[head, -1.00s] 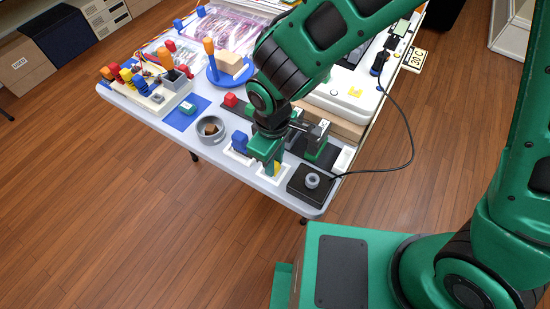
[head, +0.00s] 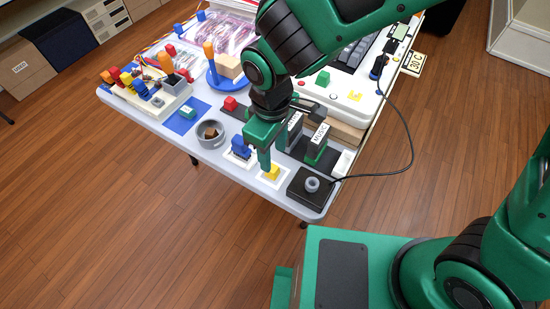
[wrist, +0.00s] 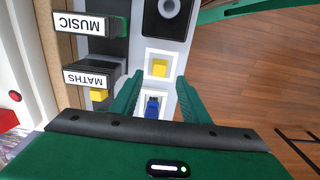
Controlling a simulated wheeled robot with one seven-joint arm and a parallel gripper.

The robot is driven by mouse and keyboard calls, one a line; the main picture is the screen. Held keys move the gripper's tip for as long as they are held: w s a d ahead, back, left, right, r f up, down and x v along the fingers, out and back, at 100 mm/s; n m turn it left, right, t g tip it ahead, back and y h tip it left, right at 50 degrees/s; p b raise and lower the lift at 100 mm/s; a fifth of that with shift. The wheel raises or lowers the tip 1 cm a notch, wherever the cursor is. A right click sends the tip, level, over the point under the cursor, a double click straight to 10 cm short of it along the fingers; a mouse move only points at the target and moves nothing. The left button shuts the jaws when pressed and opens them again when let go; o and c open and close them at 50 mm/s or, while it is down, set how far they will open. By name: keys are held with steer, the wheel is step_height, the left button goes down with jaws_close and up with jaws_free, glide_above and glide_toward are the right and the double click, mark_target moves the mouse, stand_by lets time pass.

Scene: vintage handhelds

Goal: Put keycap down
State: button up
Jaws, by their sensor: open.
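A yellow keycap (head: 272,172) sits on a white-framed square near the table's front edge. In the wrist view the yellow keycap (wrist: 159,68) lies just beyond my fingertips, within its white frame and apart from them. My gripper (head: 257,152) is open and empty, low over the front of the table beside the keycap. In the wrist view my gripper's two green fingers (wrist: 157,88) stand apart. A blue piece (wrist: 153,106) in a second white frame shows between them, lower down. That blue piece (head: 241,147) is partly beside my fingers in the head view.
A black block with a grey ring (head: 312,184) and a cable stands right of the keycap. The MUSIC cartridge (head: 318,143) and MATHS cartridge (wrist: 88,77) stand upright behind. A grey bowl (head: 210,134) is at left. Floor is open in front.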

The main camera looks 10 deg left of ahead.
steer(key=shift+r, duration=2.75)
steer(key=w+d+r+m, duration=0.2)
steer(key=d+m, duration=0.1)
steer(key=d, duration=0.7)
steer(key=w+d+r+m+h, duration=0.1)
steer(key=w+d+r+m, duration=0.2)
steer(key=d, duration=0.7)
steer(key=w+d+r+m, duration=0.15)
steer(key=d+m, duration=0.25)
steer(key=d, duration=0.6)
steer(key=s+d+m+y, duration=0.1)
steer(key=s+d+m, duration=0.9)
steer(key=d, duration=0.7)
steer(key=s, duration=0.3)
steer(key=shift+s+r, duration=0.15)
steer(key=shift+d, duration=0.1)
